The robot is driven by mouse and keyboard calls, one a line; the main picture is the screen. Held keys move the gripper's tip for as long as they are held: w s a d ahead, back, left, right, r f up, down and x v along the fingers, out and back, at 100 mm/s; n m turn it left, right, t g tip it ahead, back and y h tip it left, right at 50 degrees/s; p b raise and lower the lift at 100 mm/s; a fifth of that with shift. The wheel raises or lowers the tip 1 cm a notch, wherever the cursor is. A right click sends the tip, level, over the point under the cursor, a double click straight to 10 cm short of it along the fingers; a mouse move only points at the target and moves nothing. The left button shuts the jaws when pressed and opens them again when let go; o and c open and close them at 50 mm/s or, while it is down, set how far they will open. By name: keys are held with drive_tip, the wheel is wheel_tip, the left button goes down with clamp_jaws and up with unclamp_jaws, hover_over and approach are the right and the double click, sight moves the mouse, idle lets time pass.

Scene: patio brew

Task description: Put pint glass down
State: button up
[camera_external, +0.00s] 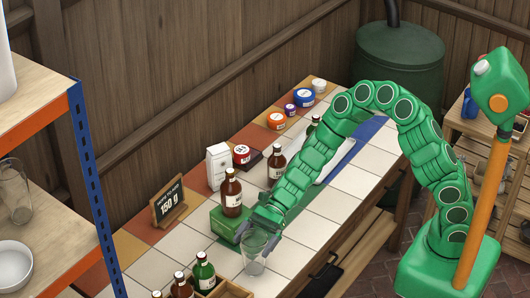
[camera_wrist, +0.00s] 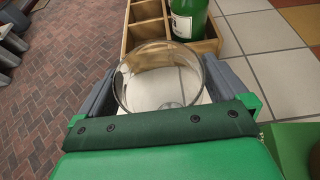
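The clear pint glass (camera_external: 254,262) is upright over the white tiles near the front edge of the tiled counter (camera_external: 290,258). In the wrist view the glass (camera_wrist: 160,98) shows its round rim between two grey fingers. My gripper (camera_external: 261,238) is closed around the glass, with a finger against each side; in the wrist view the gripper (camera_wrist: 162,80) hides the near part of the glass. I cannot tell whether the glass base touches the tiles.
A wooden crate (camera_external: 232,291) with bottles, one a green bottle (camera_external: 204,272), stands close left of the glass. A green box (camera_external: 226,224) and a brown bottle (camera_external: 231,194) stand behind my gripper. Free tiles (camera_external: 325,212) lie to the right.

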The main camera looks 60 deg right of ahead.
drive_tip(key=shift+r, duration=0.1)
drive_tip(key=shift+d+r, duration=0.25)
drive_tip(key=shift+d, duration=0.25)
drive_tip(key=v, duration=1.1)
drive_tip(key=shift+f, duration=0.1)
